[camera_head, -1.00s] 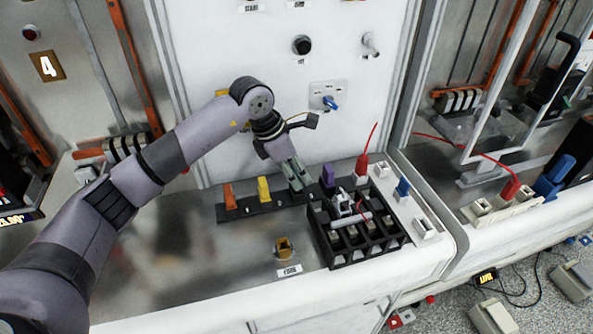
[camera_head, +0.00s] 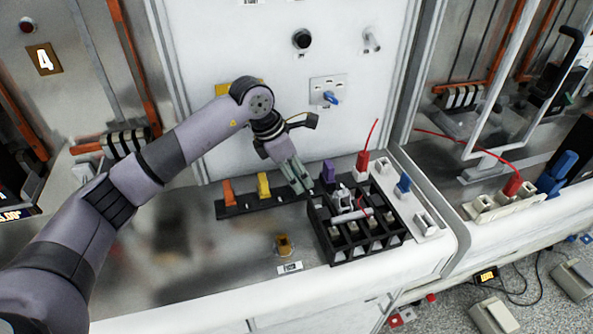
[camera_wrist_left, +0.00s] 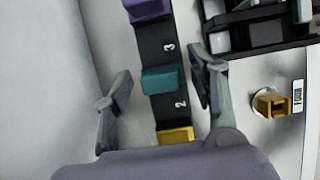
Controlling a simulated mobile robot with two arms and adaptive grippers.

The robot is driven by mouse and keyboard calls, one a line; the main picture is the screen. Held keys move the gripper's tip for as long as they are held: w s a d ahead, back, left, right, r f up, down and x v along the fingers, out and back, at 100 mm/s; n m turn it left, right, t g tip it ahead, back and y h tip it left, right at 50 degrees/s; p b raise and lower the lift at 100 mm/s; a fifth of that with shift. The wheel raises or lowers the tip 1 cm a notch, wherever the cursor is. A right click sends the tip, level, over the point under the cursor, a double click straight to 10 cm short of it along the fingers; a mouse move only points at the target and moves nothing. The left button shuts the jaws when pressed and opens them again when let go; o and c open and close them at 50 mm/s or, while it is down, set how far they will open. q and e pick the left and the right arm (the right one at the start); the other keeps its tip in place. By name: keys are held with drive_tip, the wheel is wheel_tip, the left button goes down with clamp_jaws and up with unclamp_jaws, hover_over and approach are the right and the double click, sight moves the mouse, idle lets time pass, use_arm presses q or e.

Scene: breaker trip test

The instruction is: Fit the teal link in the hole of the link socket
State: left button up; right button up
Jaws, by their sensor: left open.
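The teal link (camera_wrist_left: 163,79) stands in the black numbered rack (camera_wrist_left: 150,45), between the yellow and purple links. My left gripper (camera_head: 302,188) is over the rack and mostly hides the teal link in the head view. In the left wrist view its fingers are open, one on either side of the teal link, with gaps visible. The brass-coloured link socket (camera_head: 284,246) is on the grey bench in front of the rack, with a label beside it. The socket also shows at the right of the left wrist view (camera_wrist_left: 272,103). My right gripper is not in view.
An orange link (camera_head: 229,194), a yellow link (camera_head: 264,187) and a purple link (camera_head: 328,172) share the rack. A black compartmented tray (camera_head: 363,254) stands right of the socket. A red plug with a wire (camera_head: 362,161) is behind it. The bench left of the socket is clear.

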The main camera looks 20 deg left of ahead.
use_arm(q)
drive_tip(key=v, duration=1.2)
drive_tip(key=shift+o, duration=0.4)
drive_tip(key=o, duration=0.8)
drive_tip(key=shift+d, duration=0.1)
drive_tip(key=shift+o, duration=0.2)
wheel_tip(320, 180, up, 9)
drive_tip(key=p, duration=0.6)
